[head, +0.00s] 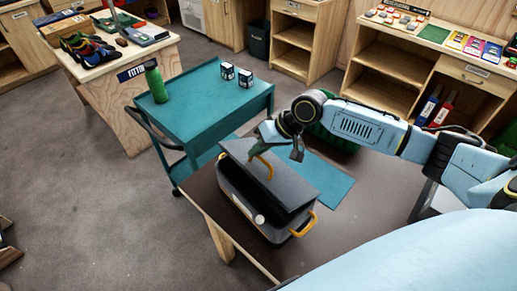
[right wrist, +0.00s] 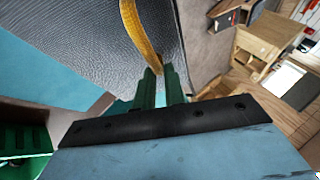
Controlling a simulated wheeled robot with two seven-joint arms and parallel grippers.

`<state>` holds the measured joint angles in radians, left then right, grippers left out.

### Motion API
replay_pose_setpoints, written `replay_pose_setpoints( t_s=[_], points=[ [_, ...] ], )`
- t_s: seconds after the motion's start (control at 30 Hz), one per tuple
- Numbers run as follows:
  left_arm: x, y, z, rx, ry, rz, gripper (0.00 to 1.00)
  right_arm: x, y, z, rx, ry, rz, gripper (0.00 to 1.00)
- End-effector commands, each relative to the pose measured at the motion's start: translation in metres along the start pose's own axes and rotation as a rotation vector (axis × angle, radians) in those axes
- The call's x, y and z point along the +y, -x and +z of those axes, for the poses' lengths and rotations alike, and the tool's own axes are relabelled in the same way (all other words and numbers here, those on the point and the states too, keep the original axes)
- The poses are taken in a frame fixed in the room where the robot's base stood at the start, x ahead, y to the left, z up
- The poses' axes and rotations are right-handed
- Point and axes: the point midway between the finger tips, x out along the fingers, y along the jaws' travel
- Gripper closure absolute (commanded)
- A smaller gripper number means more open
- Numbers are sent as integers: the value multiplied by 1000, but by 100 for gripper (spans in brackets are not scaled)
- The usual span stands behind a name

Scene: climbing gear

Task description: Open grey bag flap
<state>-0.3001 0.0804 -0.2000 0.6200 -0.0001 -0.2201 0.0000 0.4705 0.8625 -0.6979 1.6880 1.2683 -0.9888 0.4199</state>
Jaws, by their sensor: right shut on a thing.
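The grey bag (head: 236,196) stands on the brown table, with orange handles at its ends and a round white spot on its front. Its dark grey flap (head: 287,184) lies over the top, slightly tilted, with a dark gap under its front edge. The flap also fills the upper part of the right wrist view (right wrist: 95,45). A yellow-orange strap loop (right wrist: 138,30) stands up from the flap. My right gripper (head: 263,150) is above the flap, its green fingers (right wrist: 160,75) shut on the strap loop. My left gripper is not in view.
A teal mat (head: 325,180) lies on the brown table (head: 330,230) behind the bag. A teal cart (head: 200,105) beyond it carries a green bottle (head: 155,82) and two small containers (head: 236,74). A green crate (head: 335,137) sits behind my right arm.

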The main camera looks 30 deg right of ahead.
Motion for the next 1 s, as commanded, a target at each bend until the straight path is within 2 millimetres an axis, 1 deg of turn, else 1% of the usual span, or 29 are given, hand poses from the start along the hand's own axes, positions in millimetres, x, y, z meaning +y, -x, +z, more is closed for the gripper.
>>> replay_pose_setpoints(
  t_s=[0.33, 0.37, 0.5, 0.53, 0.7, 0.73, 0.93, 1.0],
  points=[
    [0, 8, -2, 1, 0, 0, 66, 10, 17, -11, 4, 0, 3, 100],
    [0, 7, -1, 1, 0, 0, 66, 9, 16, -10, 3, 1, 2, 84],
    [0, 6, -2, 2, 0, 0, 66, 9, 15, -10, 2, 1, 1, 66],
    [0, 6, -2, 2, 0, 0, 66, 9, 15, -10, 2, 0, 1, 63],
    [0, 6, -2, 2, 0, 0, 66, 9, 14, -9, 1, 0, 0, 63],
    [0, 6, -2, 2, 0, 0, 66, 9, 14, -9, 1, 0, 0, 61],
    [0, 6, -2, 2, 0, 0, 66, 9, 14, -9, 1, 0, 0, 35],
    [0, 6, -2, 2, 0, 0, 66, 9, 14, -9, 1, 0, 0, 35]
  ],
)
